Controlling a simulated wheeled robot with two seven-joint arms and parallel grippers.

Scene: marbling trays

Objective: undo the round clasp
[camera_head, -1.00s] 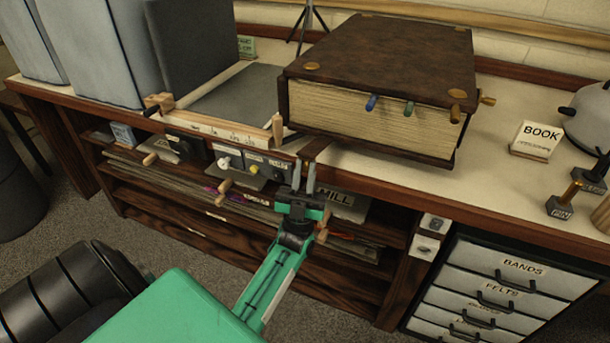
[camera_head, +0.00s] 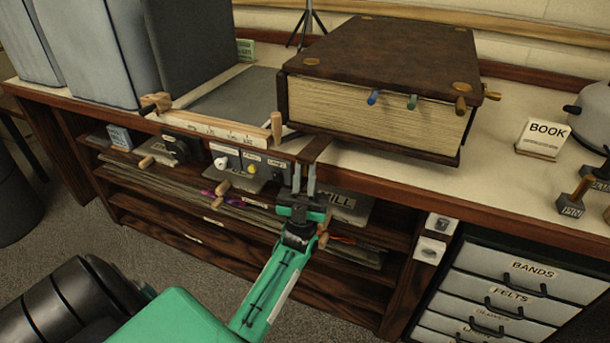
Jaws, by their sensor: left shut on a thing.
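A thick book (camera_head: 385,115) with a brown cover lies shut on the bench top. A blue peg, a green peg and wooden pegs stick out of its page side. A short brown strap (camera_head: 314,150) hangs at the bench's front edge, below the book's left corner. My left gripper (camera_head: 304,170) points up at the bench edge, its two grey fingers shut on the strap's lower end. The held part is mostly hidden between the fingers. I cannot make out a round clasp clearly. My right gripper is not in view.
A wooden-railed tray (camera_head: 215,128) lies left of the book, beside tall grey boxes (camera_head: 95,50). A BOOK card (camera_head: 542,138) stands at the right. Shelves with papers and a knob panel (camera_head: 250,166) lie under the bench edge, close to my gripper. Labelled drawers (camera_head: 505,290) are lower right.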

